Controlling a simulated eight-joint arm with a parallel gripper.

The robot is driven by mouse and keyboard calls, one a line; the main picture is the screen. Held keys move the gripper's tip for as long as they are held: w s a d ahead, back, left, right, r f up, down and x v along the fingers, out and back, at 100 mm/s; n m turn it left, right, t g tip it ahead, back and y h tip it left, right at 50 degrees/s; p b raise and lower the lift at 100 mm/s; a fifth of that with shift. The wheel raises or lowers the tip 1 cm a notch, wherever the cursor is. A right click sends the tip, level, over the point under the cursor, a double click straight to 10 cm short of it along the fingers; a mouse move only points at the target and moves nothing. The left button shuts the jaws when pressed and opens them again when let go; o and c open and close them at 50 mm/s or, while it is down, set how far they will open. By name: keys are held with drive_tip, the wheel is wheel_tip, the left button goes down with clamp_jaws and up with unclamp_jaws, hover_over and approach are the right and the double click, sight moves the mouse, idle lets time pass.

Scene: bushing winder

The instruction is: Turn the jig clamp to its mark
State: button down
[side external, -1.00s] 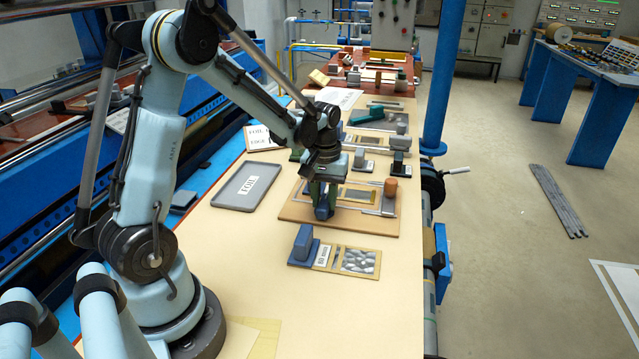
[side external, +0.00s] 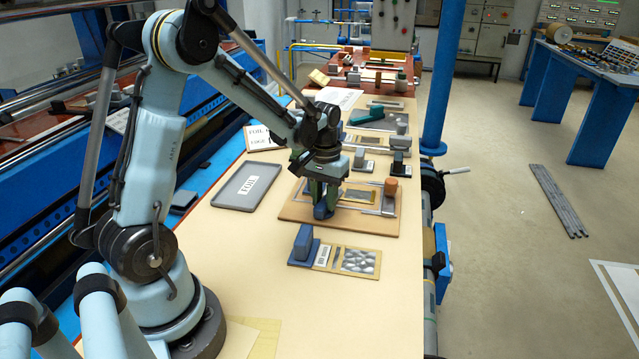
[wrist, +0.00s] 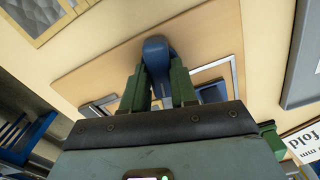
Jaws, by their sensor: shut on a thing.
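The jig board (side external: 293,213) is a tan wooden plate on the bench with a grey metal frame and a brown knob (side external: 390,186) at its right. A blue clamp (side external: 322,211) stands near its left front part. My gripper (side external: 324,196) points down over the board, with its green fingers shut on the blue clamp. In the wrist view the blue clamp (wrist: 157,52) shows between the two green fingers (wrist: 160,85). Its lower part and the grip contact are partly hidden by the fingers. I cannot make out the mark.
A grey tray labelled FOIL (side external: 226,194) lies left of the board. A blue block on a base (side external: 304,245) and a sample card (side external: 358,261) lie in front. Small fixtures (side external: 398,165) stand behind.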

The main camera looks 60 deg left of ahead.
sight(325, 202)
drive_tip(key=m, duration=1.1)
drive_tip(key=shift+m, duration=1.9)
drive_tip(key=shift+w, duration=0.1)
drive_tip(key=c, duration=0.9)
unclamp_jaws()
drive_tip(key=shift+r, duration=0.1)
wheel_tip(325, 202, up, 12)
drive_tip(key=shift+d, duration=0.1)
